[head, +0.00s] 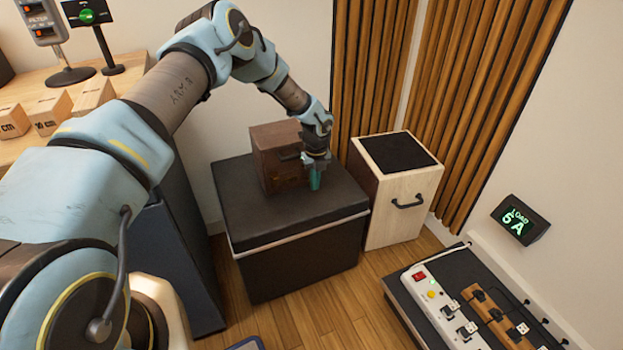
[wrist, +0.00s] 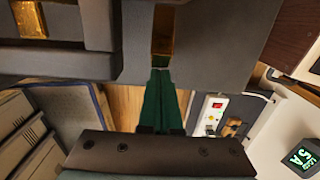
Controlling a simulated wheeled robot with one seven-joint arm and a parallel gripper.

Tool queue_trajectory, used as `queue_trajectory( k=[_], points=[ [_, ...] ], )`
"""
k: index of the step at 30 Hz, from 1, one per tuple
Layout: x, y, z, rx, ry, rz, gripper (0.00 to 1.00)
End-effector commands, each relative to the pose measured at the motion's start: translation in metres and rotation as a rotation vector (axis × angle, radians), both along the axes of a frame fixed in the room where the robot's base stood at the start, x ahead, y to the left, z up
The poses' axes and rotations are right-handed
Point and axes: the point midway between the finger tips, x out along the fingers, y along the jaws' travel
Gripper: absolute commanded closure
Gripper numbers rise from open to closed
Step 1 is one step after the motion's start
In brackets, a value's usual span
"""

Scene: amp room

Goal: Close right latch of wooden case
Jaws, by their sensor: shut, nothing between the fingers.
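The dark brown wooden case (head: 277,160) stands upright on a black box in the head view. My gripper (head: 315,182) points down at the right front side of the case, its green fingers low, just above or near the box top. The fingers are shut and hold nothing. In the wrist view the green fingers (wrist: 160,105) lie together in the middle.
The black box (head: 290,262) has bare top around the case. A pale wooden cabinet (head: 385,225) with a dark top stands close on the right. A power strip (head: 437,310) lies on a low dark platform at lower right. Wooden slats line the wall behind.

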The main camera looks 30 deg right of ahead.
Motion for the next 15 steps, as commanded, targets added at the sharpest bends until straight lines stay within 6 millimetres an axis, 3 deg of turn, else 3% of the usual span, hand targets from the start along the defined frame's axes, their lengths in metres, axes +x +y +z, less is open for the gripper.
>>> queue_trajectory(
  k=[8, 15],
  points=[
    [0.012, -0.002, 0.011, 0.022, 0.229, 0.006, 1.00],
    [0.022, -0.002, 0.023, 0.024, 0.216, 0.002, 1.00]
  ],
)
